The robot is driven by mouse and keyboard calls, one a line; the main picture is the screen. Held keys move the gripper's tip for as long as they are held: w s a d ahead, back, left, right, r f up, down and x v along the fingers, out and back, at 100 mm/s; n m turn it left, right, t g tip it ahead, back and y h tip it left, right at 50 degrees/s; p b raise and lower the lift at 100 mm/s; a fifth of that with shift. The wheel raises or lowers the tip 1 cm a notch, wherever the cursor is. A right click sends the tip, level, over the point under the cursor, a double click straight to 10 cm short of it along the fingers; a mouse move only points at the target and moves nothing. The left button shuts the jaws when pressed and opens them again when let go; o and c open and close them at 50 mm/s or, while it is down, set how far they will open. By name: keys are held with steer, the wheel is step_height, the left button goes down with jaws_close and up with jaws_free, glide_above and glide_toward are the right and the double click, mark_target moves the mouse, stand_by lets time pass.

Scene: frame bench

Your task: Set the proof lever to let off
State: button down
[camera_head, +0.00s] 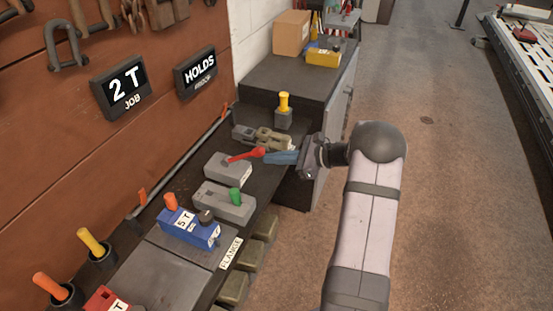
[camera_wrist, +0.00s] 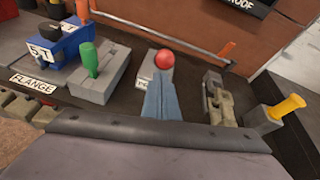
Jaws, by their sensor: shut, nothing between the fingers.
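A red lever (camera_head: 248,155) on a grey block (camera_head: 228,169) lies tilted out toward my gripper. Its red ball knob (camera_wrist: 165,59) shows just past my fingertips in the wrist view, above a white label that is mostly hidden. My gripper (camera_head: 272,157) has blue fingers shut together and empty, with the tips at or very near the red knob. I cannot tell whether they touch. In the wrist view the fingers (camera_wrist: 162,92) point at the knob.
A green lever (camera_head: 236,197) on a grey block and a blue 5 T block (camera_head: 188,228) stand nearer on the bench. A grey-tan clamp (camera_head: 268,138) and a yellow-handled post (camera_head: 284,104) stand beyond. Wall signs read 2 T (camera_head: 126,88) and HOLDS (camera_head: 198,71).

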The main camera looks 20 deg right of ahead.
steer(key=shift+r, duration=0.1)
steer(key=w+a+r+g+h+p, duration=0.1)
steer(key=r+p, duration=0.1)
steer(key=p, duration=0.1)
steer(key=w+a+r+g+h+p, duration=0.1)
steer(key=r+p, duration=0.1)
steer(key=p, duration=0.2)
steer(key=w+a+r+g+h+p, duration=0.1)
steer(key=r+p, duration=0.2)
steer(key=p, duration=0.1)
steer(key=shift+w, duration=0.1)
steer(key=w+a+r+p, duration=0.3)
steer(key=w+a+r, duration=0.1)
steer(key=w+a, duration=0.2)
steer(key=shift+w+a+r, duration=0.15)
steer(key=shift+w+a, duration=0.1)
steer(key=shift+a, duration=0.2)
steer(key=shift+d, duration=0.15)
